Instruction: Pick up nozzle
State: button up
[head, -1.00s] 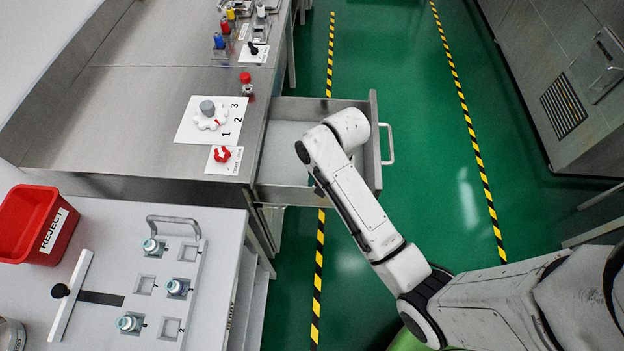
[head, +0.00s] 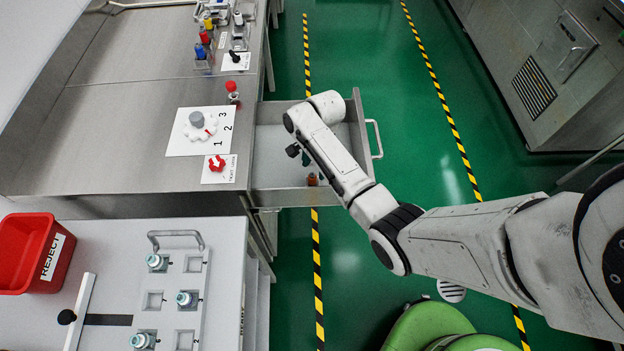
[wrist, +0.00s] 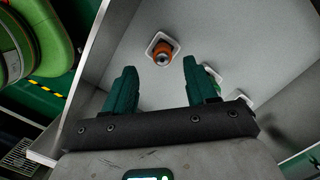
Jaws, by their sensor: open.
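An orange nozzle-like piece (head: 312,179) with a dark centre is in the open drawer. In the wrist view the orange piece (wrist: 162,54) sits on a white square holder, in line with the gap between my fingers. A green piece (wrist: 212,75) on a similar holder is partly hidden behind the right finger. I cannot tell which piece the task means. My gripper (wrist: 159,67) is open and empty, with two dark green fingers apart. It is inside the drawer area and touches no piece that I can see. In the head view my arm hides much of it.
The metal drawer (head: 270,180) has walls around my gripper and a handle (head: 375,139) at right. Another white holder (wrist: 240,97) is beside the green piece. The steel counter holds a white dial (head: 199,127) and a red knob (head: 217,163). A red reject bin (head: 25,250) stands lower left.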

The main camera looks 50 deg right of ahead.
aim_at(313, 174)
jog(key=shift+w+a+f, duration=0.1)
jog(key=shift+a+f, duration=0.05)
jog(key=shift+f, duration=0.7)
jog(key=shift+w+a+f, duration=0.1)
jog(key=shift+a+f, duration=0.05)
jog(key=shift+f, duration=0.75)
jog(key=shift+w+a+f, duration=0.1)
jog(key=shift+a+f, duration=0.05)
jog(key=shift+f, duration=0.7)
jog(key=shift+c, duration=0.2)
grip_shut()
